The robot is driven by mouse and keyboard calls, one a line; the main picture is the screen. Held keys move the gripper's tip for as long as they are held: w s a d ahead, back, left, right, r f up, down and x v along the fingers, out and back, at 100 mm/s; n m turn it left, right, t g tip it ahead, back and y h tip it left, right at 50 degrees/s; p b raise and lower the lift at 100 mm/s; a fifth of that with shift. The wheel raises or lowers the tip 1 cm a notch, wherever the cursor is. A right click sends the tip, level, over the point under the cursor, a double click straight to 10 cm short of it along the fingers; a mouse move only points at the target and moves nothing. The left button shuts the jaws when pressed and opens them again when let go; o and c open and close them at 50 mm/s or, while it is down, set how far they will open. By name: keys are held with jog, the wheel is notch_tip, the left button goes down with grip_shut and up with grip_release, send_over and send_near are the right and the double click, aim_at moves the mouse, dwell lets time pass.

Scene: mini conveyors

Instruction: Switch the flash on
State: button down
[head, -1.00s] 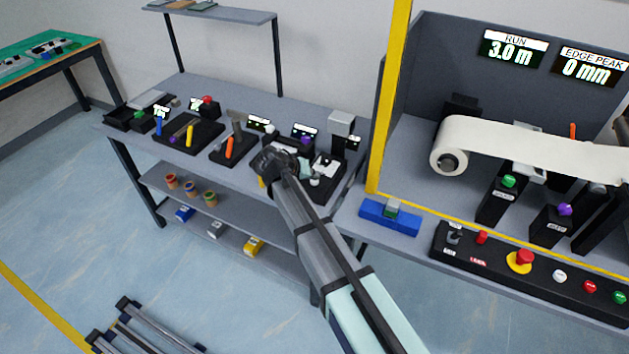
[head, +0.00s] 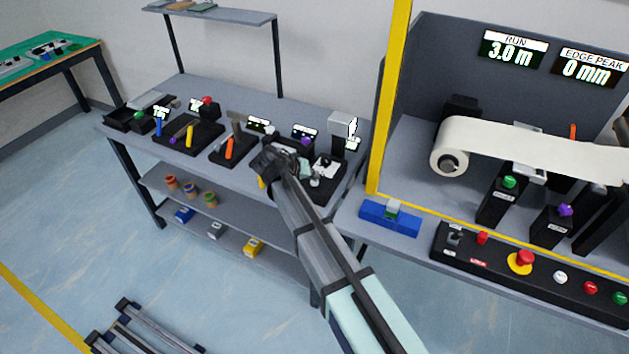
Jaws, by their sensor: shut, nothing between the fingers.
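No label reading "flash" can be made out. My gripper (head: 267,166) is over the front right part of the grey workbench, shut and seen from behind, so its fingertips are mostly hidden. Just right of it is a black unit with a white-topped part and small grey knob (head: 316,182); my gripper and wrist cover part of this area. Behind that unit stands a grey box-headed device (head: 340,120) on a dark post. A bright white mark (head: 352,129) shows at its right side, by a small display.
The workbench (head: 190,92) also holds a hammer, coloured-handled tools and small display units left of my gripper. A yellow post (head: 387,100) separates it from the paper-roll machine (head: 480,145). A control panel (head: 530,270) with several buttons lies front right.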

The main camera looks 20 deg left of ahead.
aim_at(313, 181)
jog(key=shift+r, duration=0.5)
jog(key=shift+r, duration=0.1)
jog(key=shift+r+p, duration=0.9)
jog(key=shift+r, duration=1.5)
